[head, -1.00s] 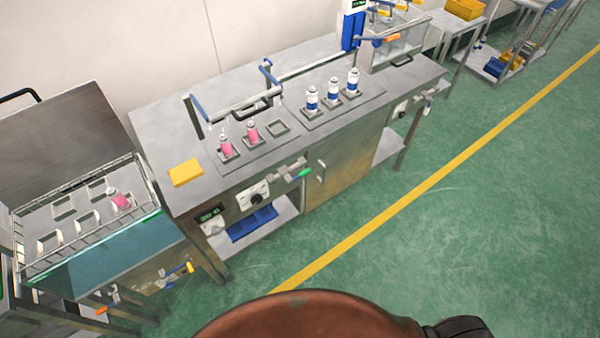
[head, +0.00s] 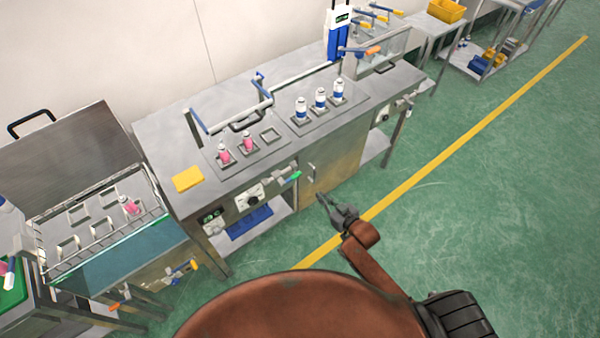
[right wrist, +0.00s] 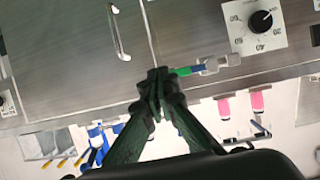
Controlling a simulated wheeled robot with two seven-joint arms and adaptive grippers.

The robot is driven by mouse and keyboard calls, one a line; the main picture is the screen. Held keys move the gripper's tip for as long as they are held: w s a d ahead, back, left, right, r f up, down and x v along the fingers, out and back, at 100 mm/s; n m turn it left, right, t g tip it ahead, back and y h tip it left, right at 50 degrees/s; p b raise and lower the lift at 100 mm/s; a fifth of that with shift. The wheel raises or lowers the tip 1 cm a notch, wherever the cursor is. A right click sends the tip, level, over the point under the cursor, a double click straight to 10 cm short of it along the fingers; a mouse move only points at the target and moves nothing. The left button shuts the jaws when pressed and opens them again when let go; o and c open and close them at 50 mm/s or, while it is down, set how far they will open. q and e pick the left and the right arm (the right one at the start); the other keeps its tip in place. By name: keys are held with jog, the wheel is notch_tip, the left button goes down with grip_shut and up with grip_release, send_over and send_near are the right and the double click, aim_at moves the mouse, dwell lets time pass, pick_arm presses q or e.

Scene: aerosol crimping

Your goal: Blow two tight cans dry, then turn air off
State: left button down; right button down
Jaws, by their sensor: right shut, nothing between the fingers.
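Two pink cans, one at the left (head: 224,152) and one beside it (head: 246,143), stand upright in square holders on the steel bench. They also show upside down in the right wrist view (right wrist: 224,106). A third pink can (head: 130,206) stands in the wire rack over the water bath. Several blue-and-white cans (head: 301,110) stand in holders farther right. A valve with a green handle (head: 291,176) sits on the bench front; it also shows in the right wrist view (right wrist: 184,71). My right gripper (head: 326,202) is shut and empty, in front of the bench near the green handle. My left gripper is out of view.
A yellow block (head: 187,179) lies on the bench's left end. A dial panel (head: 249,197) is on the front, left of the valve. The water bath (head: 150,247) stands left, with yellow and orange handles below. Green floor is clear at right.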

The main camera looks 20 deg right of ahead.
notch_tip(320, 180, up, 9)
jog(key=w+a+t+y, duration=0.1)
jog(key=a, duration=0.1)
jog(key=shift+w+a+n+p, duration=0.3)
jog(key=shift+a, duration=0.05)
send_over(299, 175)
jog(key=s, duration=0.2)
notch_tip(299, 175, down, 2)
jog(key=f, duration=0.2)
jog(key=shift+w+a+f+b, duration=0.15)
jog(key=shift+a+f+b, duration=0.05)
jog(key=shift+f+b, duration=0.2)
jog(key=shift+f, duration=0.85)
